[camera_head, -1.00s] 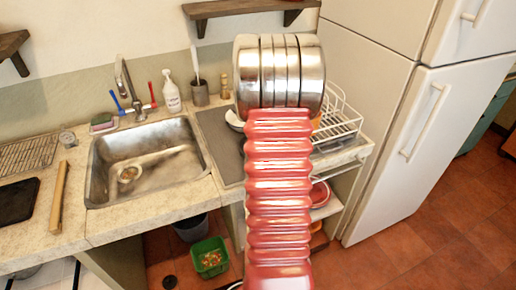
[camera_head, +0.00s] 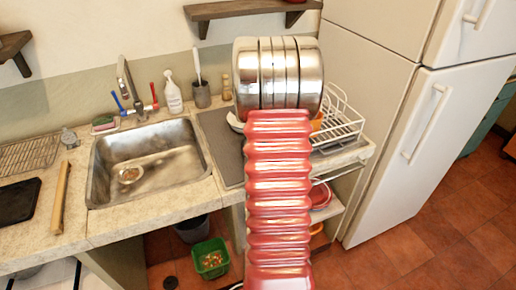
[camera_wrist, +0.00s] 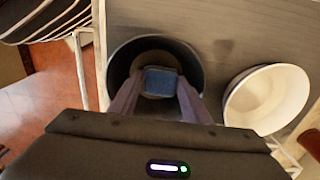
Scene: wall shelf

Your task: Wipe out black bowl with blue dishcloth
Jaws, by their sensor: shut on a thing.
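The black bowl (camera_wrist: 195,60) shows in the upper middle of the wrist view, on a grey surface. My gripper (camera_wrist: 160,88) reaches down into it from above, with its two fingers inside the rim. They are shut on the blue dishcloth (camera_wrist: 160,82), a small folded patch between the fingertips, over the inside of the bowl. I cannot tell if the cloth touches the bottom. In the head view my own arm hides the gripper, the cloth and the black bowl.
A white bowl (camera_wrist: 266,98) stands close to the right of the black bowl in the wrist view. A white wire dish rack (camera_head: 345,125) stands right of my arm, before the fridge (camera_head: 425,130). The sink (camera_head: 150,165) is to the left.

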